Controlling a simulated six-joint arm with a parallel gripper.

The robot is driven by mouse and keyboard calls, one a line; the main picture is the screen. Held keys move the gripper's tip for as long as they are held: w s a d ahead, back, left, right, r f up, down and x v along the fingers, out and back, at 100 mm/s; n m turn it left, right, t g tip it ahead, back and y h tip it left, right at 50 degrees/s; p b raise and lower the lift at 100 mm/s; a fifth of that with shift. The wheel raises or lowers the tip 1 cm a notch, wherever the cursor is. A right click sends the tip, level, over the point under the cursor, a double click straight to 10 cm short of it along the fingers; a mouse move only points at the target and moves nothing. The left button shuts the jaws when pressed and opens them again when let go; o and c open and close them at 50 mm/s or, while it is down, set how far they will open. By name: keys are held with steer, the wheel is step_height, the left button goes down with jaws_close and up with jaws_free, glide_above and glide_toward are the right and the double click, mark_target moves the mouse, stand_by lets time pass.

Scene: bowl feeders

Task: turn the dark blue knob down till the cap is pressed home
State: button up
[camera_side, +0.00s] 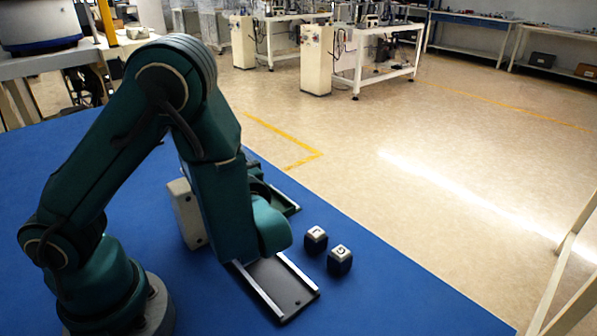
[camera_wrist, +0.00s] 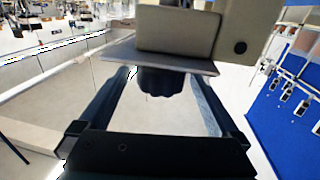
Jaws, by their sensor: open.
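The dark blue knob (camera_wrist: 165,84), with a lobed edge, shows in the wrist view below a grey plate (camera_wrist: 115,52) and a beige block (camera_wrist: 180,32). My gripper (camera_wrist: 162,80) is open, with one finger on each side of the knob. Gaps show between the fingers and the knob lower down; I cannot tell whether the tips touch it. I cannot make out the cap in either view. In the side view my arm hides the knob and the gripper's fingers. A beige box (camera_side: 187,213) stands there behind my forearm.
In the side view a dark plate with light rails (camera_side: 283,290) lies on the blue table (camera_side: 400,305). A green fixture (camera_side: 283,197) lies behind my wrist. The table's front right is clear.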

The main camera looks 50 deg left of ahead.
steer(key=shift+s+d, duration=0.15)
steer(key=shift+d, duration=0.65)
step_height(320, 180, up, 5)
steer(key=shift+r, duration=0.1)
steer(key=shift+w+n+g, duration=0.25)
steer(key=shift+n+g, duration=0.5)
steer(key=shift+g, duration=0.4)
steer(key=shift+w+n+g, duration=0.2)
steer(key=shift+n+g, duration=0.55)
steer(key=shift+g, duration=0.4)
steer(key=n+g, duration=0.1)
steer(key=g, duration=0.1)
steer(key=n+g+h, duration=0.1)
steer(key=g, duration=0.1)
steer(key=shift+w+a+n, duration=0.15)
steer(key=shift+w+n, duration=0.05)
steer(key=shift+n, duration=0.2)
step_height(320, 180, down, 5)
steer(key=shift+r, duration=0.1)
steer(key=shift+f, duration=0.5)
steer(key=shift+x, duration=2.5)
steer(key=shift+c, duration=0.3)
